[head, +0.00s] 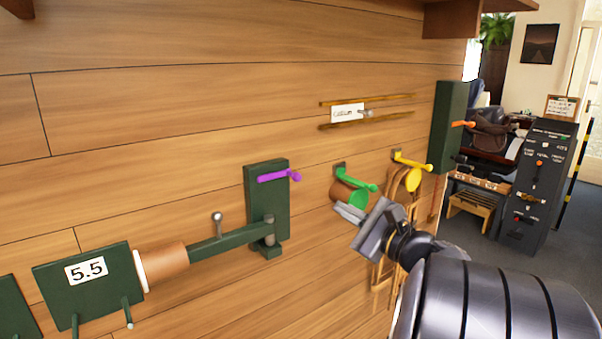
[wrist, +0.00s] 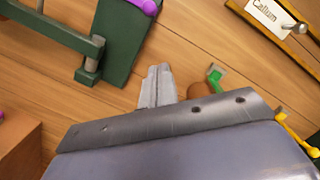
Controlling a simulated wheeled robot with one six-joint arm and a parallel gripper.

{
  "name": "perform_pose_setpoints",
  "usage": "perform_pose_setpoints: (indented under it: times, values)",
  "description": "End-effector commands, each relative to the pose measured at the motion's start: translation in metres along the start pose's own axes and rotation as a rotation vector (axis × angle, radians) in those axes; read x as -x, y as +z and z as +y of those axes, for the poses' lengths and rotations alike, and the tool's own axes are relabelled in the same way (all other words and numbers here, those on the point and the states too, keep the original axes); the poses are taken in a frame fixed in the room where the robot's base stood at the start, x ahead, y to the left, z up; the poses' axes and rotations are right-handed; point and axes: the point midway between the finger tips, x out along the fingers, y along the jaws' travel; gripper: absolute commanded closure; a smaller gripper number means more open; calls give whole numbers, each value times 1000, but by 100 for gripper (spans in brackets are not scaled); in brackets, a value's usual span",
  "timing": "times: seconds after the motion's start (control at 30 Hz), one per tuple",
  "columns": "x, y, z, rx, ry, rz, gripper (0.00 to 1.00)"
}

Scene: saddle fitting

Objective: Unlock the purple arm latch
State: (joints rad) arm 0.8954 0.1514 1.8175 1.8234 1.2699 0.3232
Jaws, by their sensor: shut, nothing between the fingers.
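The purple arm latch (head: 278,176) is a short purple bar with a knob at its right end, on the upper face of a dark green upright block (head: 282,215) on the wooden wall. Part of the purple latch (wrist: 148,5) shows at the top edge of the wrist view, and the green block (wrist: 118,35) lies below it. My gripper (head: 343,212) is shut and empty, to the right of and lower than the purple latch, apart from it. In the wrist view my gripper's fingers (wrist: 158,78) lie together, pointing at bare wall beside the green block.
A green latch (head: 360,182) with a brown roll sits close to my gripper, and a yellow latch (head: 412,162) is farther right. A green arm (head: 220,242) with a "5.5" plate (head: 87,270) extends left. A label rail (head: 347,113) is above. Bare wall lies between.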

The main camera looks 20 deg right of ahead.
Motion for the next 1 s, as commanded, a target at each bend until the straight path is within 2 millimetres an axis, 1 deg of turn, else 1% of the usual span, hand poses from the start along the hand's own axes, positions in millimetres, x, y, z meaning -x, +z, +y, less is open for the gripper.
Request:
perform_pose_setpoints:
  times: [0.5,0.63,0.77,1.0]
  values:
    - [0,0,0,0,0,0,100]
    - [-6,0,0,-1,1,-1,100]
    - [-23,2,0,0,3,-3,100]
    - [-72,2,0,-1,4,-4,100]
